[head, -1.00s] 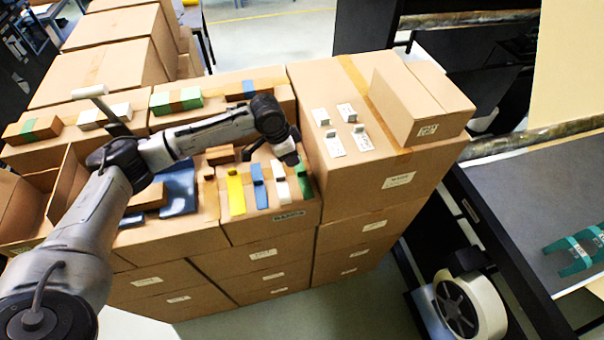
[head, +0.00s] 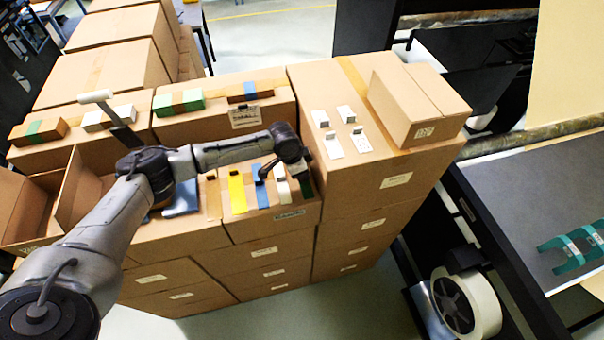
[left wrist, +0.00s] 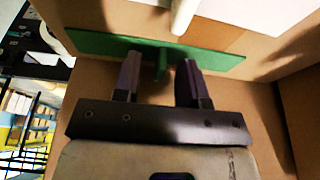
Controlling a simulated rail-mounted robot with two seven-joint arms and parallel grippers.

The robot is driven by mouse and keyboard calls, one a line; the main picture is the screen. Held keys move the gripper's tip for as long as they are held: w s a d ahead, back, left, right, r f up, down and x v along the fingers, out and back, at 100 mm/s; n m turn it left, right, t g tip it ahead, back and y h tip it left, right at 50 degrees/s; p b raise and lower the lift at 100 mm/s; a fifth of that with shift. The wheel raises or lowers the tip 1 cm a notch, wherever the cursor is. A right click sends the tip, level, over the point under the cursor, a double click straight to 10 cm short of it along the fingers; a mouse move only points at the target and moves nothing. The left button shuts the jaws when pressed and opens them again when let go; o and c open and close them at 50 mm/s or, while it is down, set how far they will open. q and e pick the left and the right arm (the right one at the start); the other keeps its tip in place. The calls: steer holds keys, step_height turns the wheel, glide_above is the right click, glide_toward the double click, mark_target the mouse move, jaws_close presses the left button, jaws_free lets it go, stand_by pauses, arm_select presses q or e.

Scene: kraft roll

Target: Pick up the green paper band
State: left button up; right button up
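The green paper band (left wrist: 215,60) lies flat on a cardboard box, with a short upright tab (left wrist: 161,66). In the head view the band (head: 307,188) is the rightmost of a row and partly hidden by my left gripper (head: 299,176). In the left wrist view my left gripper (left wrist: 159,75) is open, its two dark fingers apart on either side of the tab. I see a gap beside the tab and cannot tell whether either finger touches it. My right gripper is not in view.
A yellow band (head: 237,194), a blue band (head: 261,188) and a white band (head: 281,193) lie left of the green one. A taller box (head: 349,195) rises close on the right, with white tabbed pieces on top. Other green pieces (head: 575,251) lie on the dark table.

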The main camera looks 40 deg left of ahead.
arm_select(q)
jaws_close()
stand_by(0.3)
stand_by(0.3)
